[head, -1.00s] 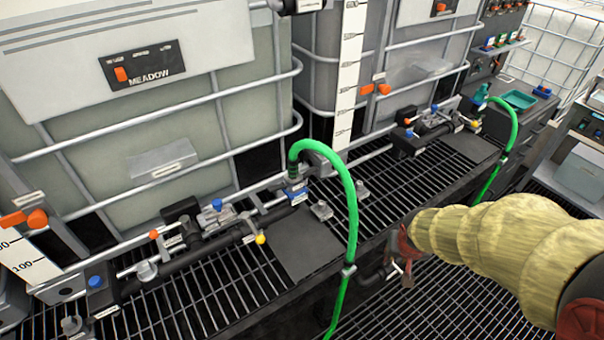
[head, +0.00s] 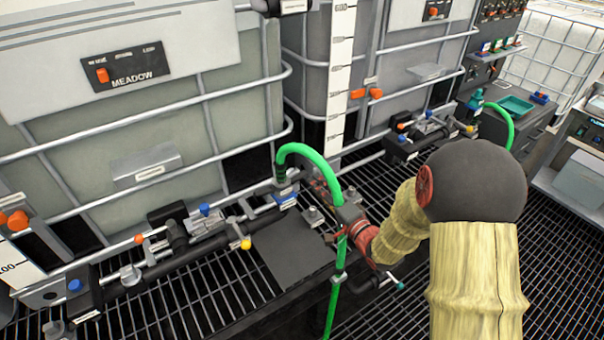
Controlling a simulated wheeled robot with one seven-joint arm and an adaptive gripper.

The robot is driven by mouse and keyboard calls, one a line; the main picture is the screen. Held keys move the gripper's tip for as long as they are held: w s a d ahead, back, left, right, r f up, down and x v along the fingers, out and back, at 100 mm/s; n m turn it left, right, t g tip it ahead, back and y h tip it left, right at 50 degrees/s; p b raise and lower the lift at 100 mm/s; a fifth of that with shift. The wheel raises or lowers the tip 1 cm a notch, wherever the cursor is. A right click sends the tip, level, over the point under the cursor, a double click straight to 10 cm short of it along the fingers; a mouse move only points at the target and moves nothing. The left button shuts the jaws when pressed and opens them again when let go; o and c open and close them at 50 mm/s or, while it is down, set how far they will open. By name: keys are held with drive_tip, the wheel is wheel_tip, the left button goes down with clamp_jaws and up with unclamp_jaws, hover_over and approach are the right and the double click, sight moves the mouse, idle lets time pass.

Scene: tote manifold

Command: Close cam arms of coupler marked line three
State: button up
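A coupler (head: 284,195) with a blue part and a small label joins the green hose (head: 330,172) to the pipework in front of the middle tote; its label is too small to read. Its cam arms cannot be made out clearly. My gripper (head: 322,190) reaches in from the right, behind the hose and just right of the coupler. The hose and my arm partly cover it. Whether its fingers are open or touch anything cannot be seen.
The MEADOW tote (head: 120,110) stands at left. A black manifold pipe (head: 175,262) with blue, orange and yellow knobs runs along the grating (head: 200,300). A second green hose (head: 503,112) and a teal tray (head: 516,105) are at back right. A dark plate (head: 290,255) lies below the coupler.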

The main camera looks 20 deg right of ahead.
sight(306, 175)
drive_tip(key=b+x, duration=0.1)
drive_tip(key=x, duration=0.6)
drive_tip(key=shift+w+f+b, duration=0.15)
drive_tip(key=shift+w+b, duration=0.2)
drive_tip(key=shift+b, duration=0.05)
drive_tip(key=c, duration=0.4)
clamp_jaws()
